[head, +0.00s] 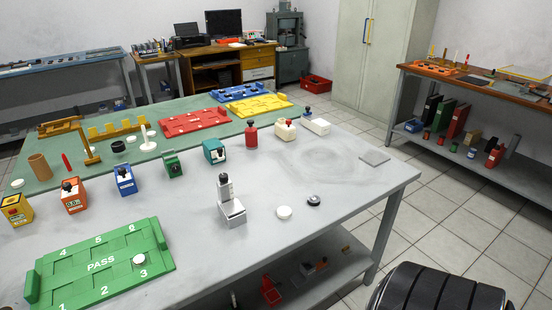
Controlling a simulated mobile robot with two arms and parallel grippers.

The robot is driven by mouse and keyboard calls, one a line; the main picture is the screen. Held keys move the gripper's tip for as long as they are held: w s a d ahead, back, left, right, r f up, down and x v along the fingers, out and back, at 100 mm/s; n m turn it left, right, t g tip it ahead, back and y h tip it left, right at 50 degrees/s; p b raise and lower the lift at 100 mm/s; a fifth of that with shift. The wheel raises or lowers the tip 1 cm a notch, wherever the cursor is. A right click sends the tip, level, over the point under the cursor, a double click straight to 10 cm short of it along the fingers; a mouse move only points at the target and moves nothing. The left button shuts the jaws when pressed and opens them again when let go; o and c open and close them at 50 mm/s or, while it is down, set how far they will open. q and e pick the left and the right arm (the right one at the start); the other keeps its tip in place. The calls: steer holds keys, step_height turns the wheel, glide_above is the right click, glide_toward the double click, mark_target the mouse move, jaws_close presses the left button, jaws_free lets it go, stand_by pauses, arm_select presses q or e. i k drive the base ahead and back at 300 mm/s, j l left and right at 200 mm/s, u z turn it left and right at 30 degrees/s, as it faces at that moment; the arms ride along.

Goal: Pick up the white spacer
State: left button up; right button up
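A small white round disc (284,212) lies flat on the grey table, right of a grey metal stand (231,205). A dark round piece with a light centre (313,200) lies just right of that disc, apart from it. Another white disc (139,259) lies on the green PASS tray (100,265), by the number 3. A further pale disc (17,183) lies on the green mat at the far left. I cannot tell from looks alone which disc is the white spacer. Neither of my grippers shows in the head view.
A row of coloured instruments, among them a blue one (125,180), stands along the table's middle. Red (195,122) and yellow (259,105) trays lie behind. A thin grey plate (374,157) lies near the right edge. The table's right part is mostly clear.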

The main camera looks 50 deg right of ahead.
mark_target(284, 213)
steer(key=i+z, duration=0.2)
steer(key=z, duration=0.25)
steer(key=i+j+z, duration=0.1)
steer(key=z, duration=0.4)
steer(key=i, duration=0.05)
